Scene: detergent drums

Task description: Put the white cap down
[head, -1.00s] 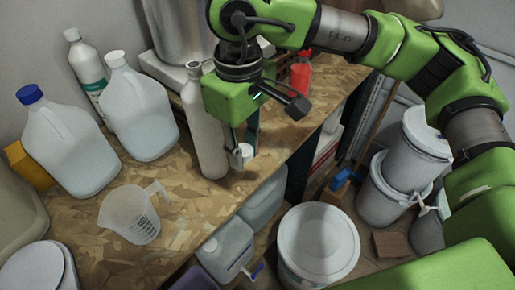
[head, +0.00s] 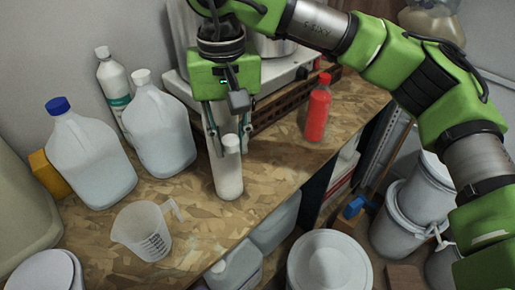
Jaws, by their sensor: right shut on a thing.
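The white cap (head: 231,143) shows at the fingertips of my right gripper (head: 229,142), which is shut on it. A tall whitish bottle (head: 228,182) stands upright on the wooden worktop (head: 270,170). The cap shows against this bottle, and my gripper and fingers hide the bottle's upper part. I cannot tell whether the cap touches the bottle. My left gripper is not in view.
A red bottle (head: 318,108) stands to the right on the worktop. Two white jugs (head: 90,155) (head: 162,135) and a clear measuring jug (head: 143,232) stand to the left. A lidded white drum (head: 330,265) is below the front edge.

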